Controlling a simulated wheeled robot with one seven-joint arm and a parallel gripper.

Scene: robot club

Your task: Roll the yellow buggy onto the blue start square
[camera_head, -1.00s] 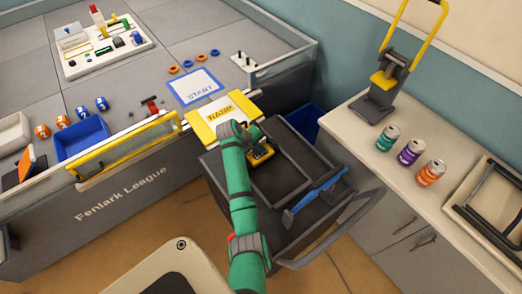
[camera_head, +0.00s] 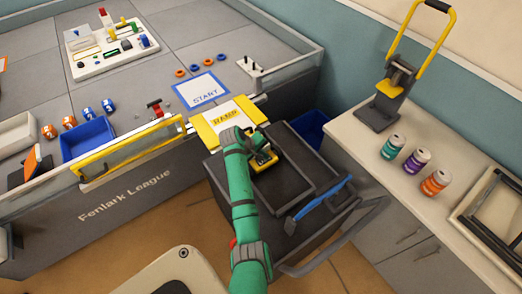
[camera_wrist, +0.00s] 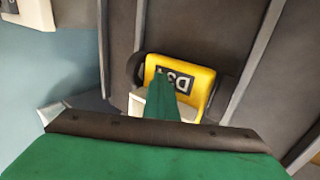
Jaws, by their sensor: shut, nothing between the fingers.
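The yellow buggy (camera_head: 264,161) stands on the dark top of a cart, by the lower edge of the ramp. In the wrist view the buggy (camera_wrist: 205,84) shows a dark label and a dark wheel. My gripper (camera_head: 250,141) is shut and empty at the buggy; its green finger (camera_wrist: 168,92) covers part of it. I cannot tell whether they touch. The blue start square (camera_head: 184,93), a white sheet with a blue border marked START, lies on the grey table beyond the ramp and is empty.
The yellow-and-white ramp (camera_head: 205,132) joins cart and table. A raised dark frame and a blue-handled tool (camera_head: 318,200) lie on the cart. A yellow rail (camera_head: 125,146) and a blue bin (camera_head: 87,139) are left of the ramp. Coloured rings (camera_head: 207,62) lie behind the square.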

